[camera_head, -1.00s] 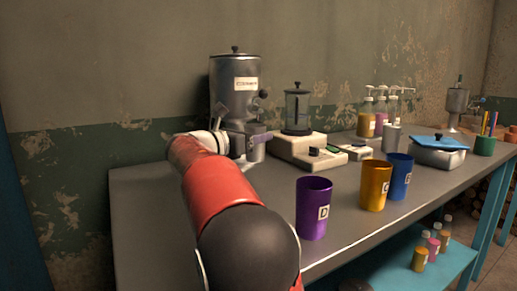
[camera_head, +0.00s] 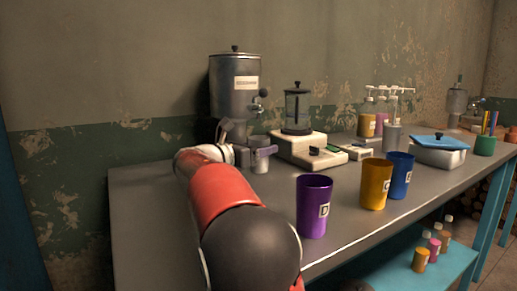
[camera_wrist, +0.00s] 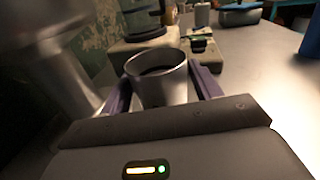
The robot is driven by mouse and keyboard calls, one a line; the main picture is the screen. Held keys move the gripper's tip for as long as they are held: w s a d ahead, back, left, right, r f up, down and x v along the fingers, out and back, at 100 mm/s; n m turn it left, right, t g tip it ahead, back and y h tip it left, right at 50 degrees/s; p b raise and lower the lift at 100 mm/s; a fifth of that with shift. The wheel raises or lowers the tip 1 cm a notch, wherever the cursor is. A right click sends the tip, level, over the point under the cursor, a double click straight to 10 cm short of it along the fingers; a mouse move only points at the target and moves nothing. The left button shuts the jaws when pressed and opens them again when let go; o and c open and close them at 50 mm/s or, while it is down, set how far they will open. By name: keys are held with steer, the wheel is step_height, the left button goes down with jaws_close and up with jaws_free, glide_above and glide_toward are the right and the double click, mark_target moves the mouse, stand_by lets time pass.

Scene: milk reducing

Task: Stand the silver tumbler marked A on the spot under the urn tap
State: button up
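The silver tumbler (camera_head: 261,163) is upright at my gripper, right of the urn's foot; no letter A shows on it. The wrist view shows its open rim and grey side (camera_wrist: 160,88) between my purple-grey fingers, which appear to touch it on both sides. My gripper (camera_head: 258,150) is low over the table, shut on the tumbler. The grey urn (camera_head: 235,88) stands at the back left with its tap (camera_head: 262,94) on its right side. The tumbler is below the tap in the picture; the spot and the tumbler's exact height cannot be made out.
A press on a cream base (camera_head: 298,140) stands right of the tumbler. Purple (camera_head: 313,208), yellow (camera_head: 375,184) and blue (camera_head: 400,177) cups stand along the front edge. Another grey cup (camera_head: 391,138) is near the pump bottles. A blue-lidded box (camera_head: 438,152) is further right.

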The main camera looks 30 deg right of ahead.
steer(key=shift+o, duration=0.7)
steer(key=shift+a+r, duration=0.1)
steer(key=shift+a, duration=0.05)
steer(key=a, duration=0.4)
steer(key=s+a, duration=0.1)
steer(key=a, duration=0.6)
steer(key=shift+s+a, duration=0.35)
